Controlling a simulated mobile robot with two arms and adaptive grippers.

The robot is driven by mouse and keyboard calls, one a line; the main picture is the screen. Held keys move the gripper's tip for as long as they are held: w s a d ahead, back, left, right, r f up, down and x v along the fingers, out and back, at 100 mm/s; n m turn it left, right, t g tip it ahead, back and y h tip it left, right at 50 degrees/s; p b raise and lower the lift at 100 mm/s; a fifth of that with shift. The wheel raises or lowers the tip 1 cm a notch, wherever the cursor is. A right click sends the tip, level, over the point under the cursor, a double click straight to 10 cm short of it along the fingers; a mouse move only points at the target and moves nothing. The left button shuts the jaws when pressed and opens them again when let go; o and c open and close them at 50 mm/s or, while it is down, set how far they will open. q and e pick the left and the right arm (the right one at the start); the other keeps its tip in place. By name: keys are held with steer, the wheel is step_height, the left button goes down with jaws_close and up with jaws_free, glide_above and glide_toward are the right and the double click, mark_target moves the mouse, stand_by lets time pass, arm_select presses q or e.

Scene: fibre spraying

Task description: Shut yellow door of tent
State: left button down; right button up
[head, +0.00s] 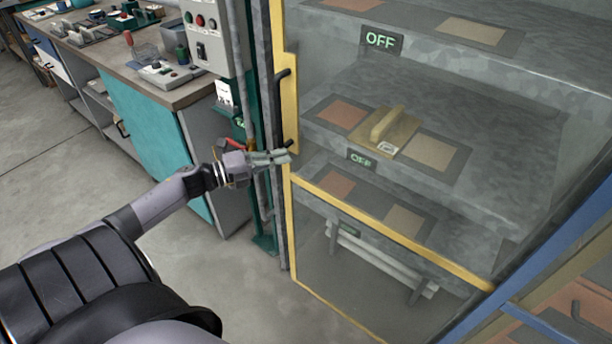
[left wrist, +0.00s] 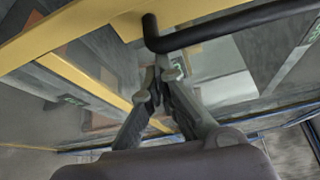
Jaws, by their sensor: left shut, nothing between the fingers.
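The yellow door (head: 398,232) of the tent is a yellow frame with a clear panel, and the shelves show through it. Its left upright stands close to a grey post; I cannot tell whether it is flush. A black bar handle (head: 283,105) is on that upright. My left gripper (head: 284,157) is at the handle's lower end, by the yellow frame. In the left wrist view its fingertips (left wrist: 158,78) are together and empty, just below the black handle (left wrist: 230,28) and near the yellow frame (left wrist: 75,28). Whether they touch the door is unclear. My right gripper is out of view.
Inside are grey shelves with OFF signs (head: 381,40) and a tan block with a handle (head: 384,130). A control box (head: 212,35) hangs left of the door. A workbench (head: 150,125) with teal panels stands further left. Grey floor (head: 60,150) is free beside it.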

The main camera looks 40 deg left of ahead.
arm_select(q)
steer(key=a+b, duration=0.2)
steer(key=a, duration=0.5)
steer(key=shift+a, duration=0.25)
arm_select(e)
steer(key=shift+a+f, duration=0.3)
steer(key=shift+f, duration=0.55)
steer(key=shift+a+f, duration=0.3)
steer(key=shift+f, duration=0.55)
arm_select(q)
steer(key=shift+w, duration=0.1)
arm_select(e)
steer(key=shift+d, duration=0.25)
